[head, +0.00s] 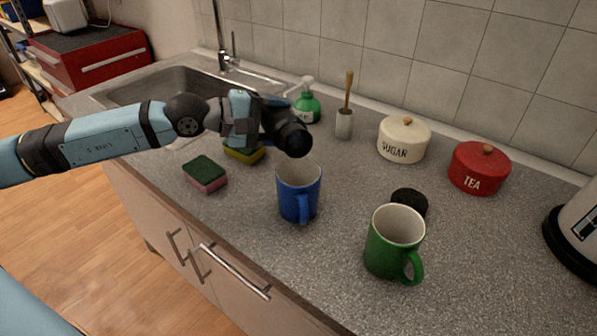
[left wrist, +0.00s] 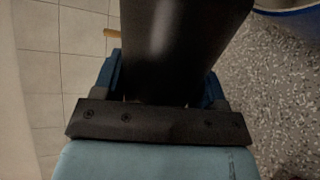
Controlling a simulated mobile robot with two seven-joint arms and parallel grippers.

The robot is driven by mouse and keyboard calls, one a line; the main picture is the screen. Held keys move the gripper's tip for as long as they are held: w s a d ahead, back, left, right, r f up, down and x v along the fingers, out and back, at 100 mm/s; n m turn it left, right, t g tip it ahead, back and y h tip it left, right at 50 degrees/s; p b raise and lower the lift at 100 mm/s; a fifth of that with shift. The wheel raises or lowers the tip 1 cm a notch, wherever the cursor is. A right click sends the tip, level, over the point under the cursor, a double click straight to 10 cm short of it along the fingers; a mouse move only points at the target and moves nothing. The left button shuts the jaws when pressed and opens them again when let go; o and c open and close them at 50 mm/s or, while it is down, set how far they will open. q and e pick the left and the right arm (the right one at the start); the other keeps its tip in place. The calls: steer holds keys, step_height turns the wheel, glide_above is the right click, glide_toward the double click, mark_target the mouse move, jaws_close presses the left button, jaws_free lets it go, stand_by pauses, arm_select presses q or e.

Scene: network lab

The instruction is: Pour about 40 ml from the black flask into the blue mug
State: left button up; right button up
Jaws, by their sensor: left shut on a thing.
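My left gripper (head: 256,112) is shut on the black flask (head: 288,134) and holds it tilted above the counter. The flask's end is just above and behind the rim of the blue mug (head: 298,198). The mug stands upright, with its handle toward me; no liquid shows in the visible part of its pale inside. In the left wrist view the dark flask (left wrist: 180,45) sits between the fingers, and part of the mug's rim (left wrist: 290,9) shows at top right. No stream is visible. My right gripper is out of view.
A green mug (head: 392,246) stands to the right, with a black round cap (head: 410,199) behind it. Two sponges (head: 205,177) (head: 243,155) lie left of the blue mug. A soap bottle (head: 307,106), brush (head: 345,120), sugar pot (head: 403,142) and tea pot (head: 478,170) stand behind.

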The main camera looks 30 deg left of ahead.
arm_select(q)
steer(key=shift+r+m+b, duration=0.3)
steer(key=shift+b, duration=0.15)
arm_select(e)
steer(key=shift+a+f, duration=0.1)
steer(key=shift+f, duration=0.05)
arm_select(q)
steer(key=shift+w+a, duration=0.1)
steer(key=shift+w, duration=0.05)
steer(key=shift+w, duration=0.1)
steer(key=shift+w+a+f+p, duration=0.15)
steer(key=shift+w+a+p, duration=0.2)
steer(key=shift+w+f, duration=0.1)
steer(key=shift+w+a+r+b, duration=0.15)
steer(key=shift+a+r+b, duration=0.15)
steer(key=shift+b, duration=0.1)
stand_by(0.8)
